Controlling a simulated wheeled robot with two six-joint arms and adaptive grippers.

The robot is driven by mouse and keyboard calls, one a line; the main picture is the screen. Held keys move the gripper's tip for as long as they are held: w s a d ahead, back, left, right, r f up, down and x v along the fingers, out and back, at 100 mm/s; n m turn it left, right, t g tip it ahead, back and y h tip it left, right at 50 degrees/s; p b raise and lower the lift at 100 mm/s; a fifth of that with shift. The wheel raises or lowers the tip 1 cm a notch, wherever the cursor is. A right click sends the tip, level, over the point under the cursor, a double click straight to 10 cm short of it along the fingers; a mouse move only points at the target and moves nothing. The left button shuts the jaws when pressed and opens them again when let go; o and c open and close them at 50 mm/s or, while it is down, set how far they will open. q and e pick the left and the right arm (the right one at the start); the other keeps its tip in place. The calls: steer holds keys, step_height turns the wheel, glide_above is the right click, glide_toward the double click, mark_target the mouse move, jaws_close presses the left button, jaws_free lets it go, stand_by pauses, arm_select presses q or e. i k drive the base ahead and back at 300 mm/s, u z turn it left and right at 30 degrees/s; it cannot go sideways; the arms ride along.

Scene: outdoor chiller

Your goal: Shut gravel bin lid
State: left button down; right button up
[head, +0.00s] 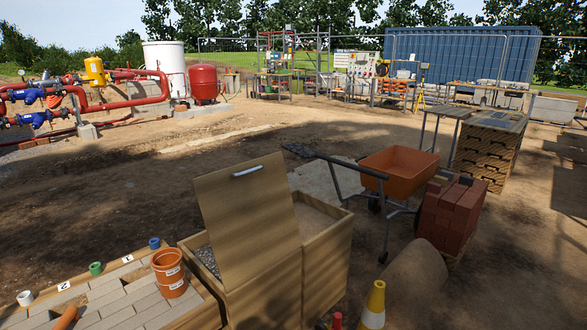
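The gravel bin (190,244) is a wooden box at the lower middle of the head view. Its lid (243,215) is a flat wooden panel with a pale bar handle (247,171) near its top edge. The lid stands open, raised steeply and leaning a little to the left. Grey gravel (207,260) shows in the compartment left of the lid; the lid hides the rest of it. Neither of my grippers is in view.
An open sand compartment (316,214) adjoins on the right. An orange wheelbarrow (400,175), red bricks (448,213) and a yellow-white cone (373,308) stand to the right. Open ground lies behind.

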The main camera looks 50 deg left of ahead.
mark_target(247, 209)
steer(key=i, duration=1.05)
steer(key=u, duration=0.35)
